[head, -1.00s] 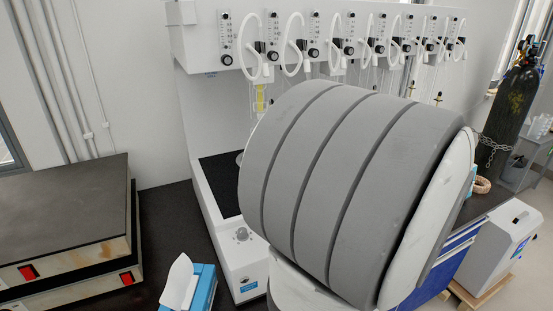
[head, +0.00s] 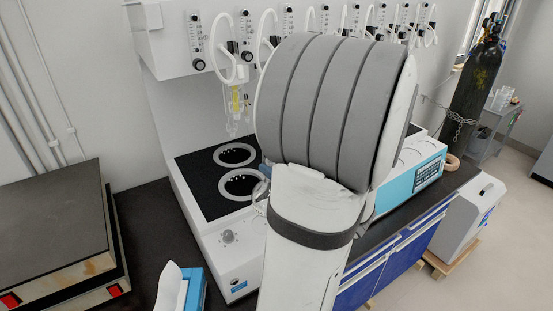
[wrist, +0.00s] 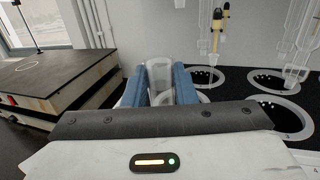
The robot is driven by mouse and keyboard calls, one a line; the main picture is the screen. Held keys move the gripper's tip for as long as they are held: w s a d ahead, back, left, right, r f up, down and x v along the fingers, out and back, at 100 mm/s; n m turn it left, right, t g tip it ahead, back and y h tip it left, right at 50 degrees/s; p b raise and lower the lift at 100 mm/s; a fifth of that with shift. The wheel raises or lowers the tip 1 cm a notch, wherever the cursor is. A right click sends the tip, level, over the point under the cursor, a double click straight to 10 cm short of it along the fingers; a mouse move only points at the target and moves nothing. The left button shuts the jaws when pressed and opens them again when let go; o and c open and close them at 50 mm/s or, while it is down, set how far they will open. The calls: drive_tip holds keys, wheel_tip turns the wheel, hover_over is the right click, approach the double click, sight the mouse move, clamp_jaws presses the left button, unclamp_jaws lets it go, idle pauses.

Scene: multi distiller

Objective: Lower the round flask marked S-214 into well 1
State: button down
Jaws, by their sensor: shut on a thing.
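My gripper (wrist: 160,82) is shut on a clear glass piece, the flask (wrist: 159,70), held between two blue fingers in the wrist view. Only its neck-like upper part shows; its round body and any S-214 mark are hidden. In the head view my arm covers most of the gripper; a bit of clear glass shows beside the front-left well. Two ringed wells, a front one (head: 242,185) and a rear one (head: 235,155), lie in the black top of the white unit. In the wrist view, a ringed well (wrist: 203,77) lies right of the flask. I cannot read which is well 1.
Glassware with a yellow part (head: 238,98) hangs over the rear well. Flow meters and white tubes line the panel (head: 165,45) above. A dark-topped box (head: 50,215) stands left, with a blue tissue box (head: 192,290) in front. A gas cylinder (head: 475,90) stands right.

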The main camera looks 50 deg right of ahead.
drive_tip(key=w+d+p, duration=0.2)
drive_tip(key=w+d, duration=0.1)
drive_tip(key=w, duration=1.3)
wheel_tip(320, 180, down, 8)
drive_tip(key=b, duration=0.7)
drive_tip(key=shift+d, duration=0.25)
drive_tip(key=shift+f+b, duration=0.6)
drive_tip(key=shift+b, duration=0.45)
drive_tip(key=c, duration=1.1)
unclamp_jaws()
